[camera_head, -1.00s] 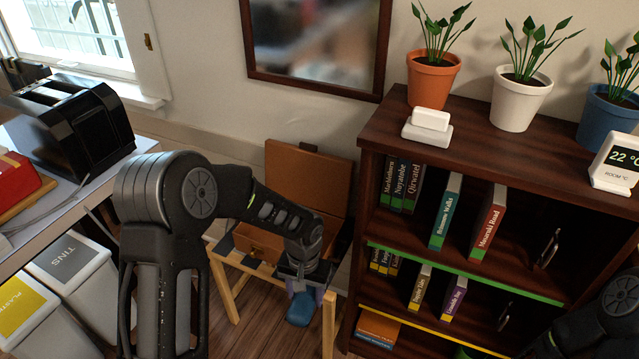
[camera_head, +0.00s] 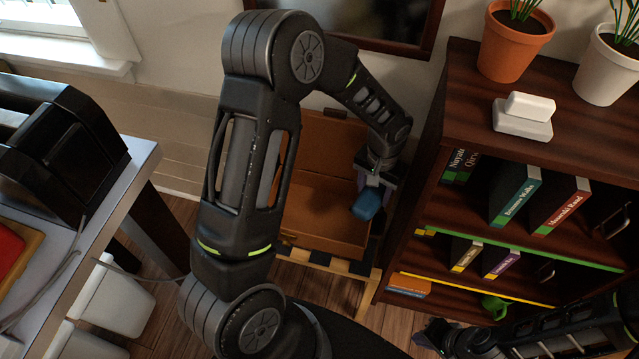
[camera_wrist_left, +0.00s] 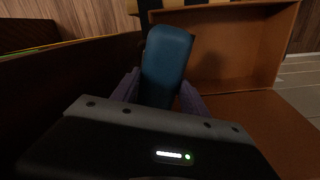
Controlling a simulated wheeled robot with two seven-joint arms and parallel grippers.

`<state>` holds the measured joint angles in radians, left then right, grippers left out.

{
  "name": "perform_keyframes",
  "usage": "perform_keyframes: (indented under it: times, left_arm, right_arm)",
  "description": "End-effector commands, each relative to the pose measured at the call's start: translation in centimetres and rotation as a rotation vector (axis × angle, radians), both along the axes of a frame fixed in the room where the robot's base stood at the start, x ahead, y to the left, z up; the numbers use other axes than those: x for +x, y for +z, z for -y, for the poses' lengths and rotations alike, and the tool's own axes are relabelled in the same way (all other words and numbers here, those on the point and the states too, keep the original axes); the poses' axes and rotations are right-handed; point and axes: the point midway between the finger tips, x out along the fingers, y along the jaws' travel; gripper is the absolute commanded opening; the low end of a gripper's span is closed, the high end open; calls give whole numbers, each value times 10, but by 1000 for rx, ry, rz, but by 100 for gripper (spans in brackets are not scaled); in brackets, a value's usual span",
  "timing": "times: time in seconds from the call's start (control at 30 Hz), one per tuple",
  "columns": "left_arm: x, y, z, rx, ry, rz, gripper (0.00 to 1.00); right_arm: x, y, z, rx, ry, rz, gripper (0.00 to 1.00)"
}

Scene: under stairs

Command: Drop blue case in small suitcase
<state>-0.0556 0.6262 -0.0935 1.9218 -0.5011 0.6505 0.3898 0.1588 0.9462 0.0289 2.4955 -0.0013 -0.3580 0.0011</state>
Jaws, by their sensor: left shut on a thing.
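The blue case (camera_head: 367,204) is held in my left gripper (camera_head: 374,184), which is shut on it. In the left wrist view the blue case (camera_wrist_left: 167,66) stands up between the purple-grey fingers (camera_wrist_left: 160,92). The small suitcase (camera_head: 318,216) is brown, with its lid open against the wall, and rests on a low stool. In the head view the case appears over the right part of the suitcase; its exact height above it is hard to tell. My left arm hides the suitcase's left part. My right gripper (camera_head: 430,338) is at the bottom right; its jaws are unclear.
A dark bookshelf (camera_head: 462,116) stands close to the right of my left gripper, with books and plant pots. A table with a black toaster (camera_head: 62,150) is at the left. White bins (camera_head: 118,298) stand below it. A framed picture hangs behind the suitcase.

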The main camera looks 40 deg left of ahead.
Motion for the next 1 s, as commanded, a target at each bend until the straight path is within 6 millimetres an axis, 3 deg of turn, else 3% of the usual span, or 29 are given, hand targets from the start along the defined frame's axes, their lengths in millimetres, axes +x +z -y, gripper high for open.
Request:
perform_keyframes:
  times: [0.2, 0.37, 0.57, 0.8, 1.0]
  left_arm:
    - [0, -1, -2, 1, 24, 1, 0]
    - [-3, -6, -17, 9, 205, 3, 0]
    - [-16, -16, -54, 20, 728, 12, 0]
    - [-43, -27, -101, 13, 1520, 15, 0]
    - [-60, -30, -120, 1, 1944, 5, 0]
  right_arm:
    - [0, -3, 0, 0, 0, 0, 0]
    - [0, -17, 0, 0, 1, 0, 0]
    - [0, -52, 0, 0, 2, 1, 0]
    - [0, -96, 0, -1, 3, 2, 0]
    - [0, -113, 1, -1, 3, 2, 0]
